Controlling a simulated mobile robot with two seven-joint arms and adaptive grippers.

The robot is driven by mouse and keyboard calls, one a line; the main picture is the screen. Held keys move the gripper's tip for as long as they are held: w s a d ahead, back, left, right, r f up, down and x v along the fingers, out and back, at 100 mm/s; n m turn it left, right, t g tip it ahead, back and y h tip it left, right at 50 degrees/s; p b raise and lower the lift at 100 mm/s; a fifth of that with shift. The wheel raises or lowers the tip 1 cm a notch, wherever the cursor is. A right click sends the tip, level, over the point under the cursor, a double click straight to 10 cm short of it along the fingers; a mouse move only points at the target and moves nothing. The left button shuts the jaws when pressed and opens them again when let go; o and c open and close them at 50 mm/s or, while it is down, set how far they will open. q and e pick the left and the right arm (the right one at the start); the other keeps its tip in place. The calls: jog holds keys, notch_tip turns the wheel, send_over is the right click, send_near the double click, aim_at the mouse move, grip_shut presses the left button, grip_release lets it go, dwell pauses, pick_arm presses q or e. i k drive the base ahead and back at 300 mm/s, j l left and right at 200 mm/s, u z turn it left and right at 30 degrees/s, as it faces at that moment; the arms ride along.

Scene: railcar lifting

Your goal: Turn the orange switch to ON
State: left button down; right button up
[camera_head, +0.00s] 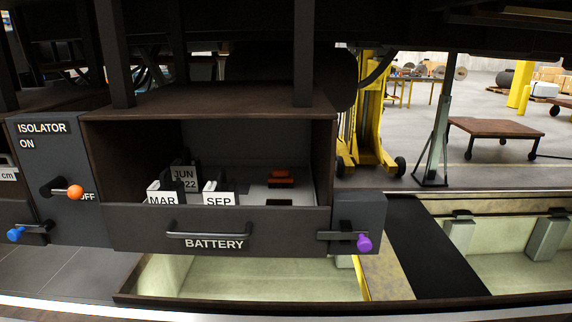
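The orange switch (75,192) is a round orange knob on the end of a dark lever. It sits on the grey isolator panel (50,165) at the left of the head view. The panel is marked ISOLATOR, with ON at its upper left and OFF at its lower right. The lever points to the right, and the orange knob is beside the OFF label, partly covering it. Neither of my grippers shows in this view, and nothing is touching the knob.
Right of the panel is an open battery box (220,225) with a handle, holding labelled blocks and a small orange-red part. A blue knob (15,234) is below left, a purple knob (364,242) at the right. A yellow lift (370,120) stands behind. Pit openings lie below.

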aim_at(63, 192)
jog(key=u, duration=1.35)
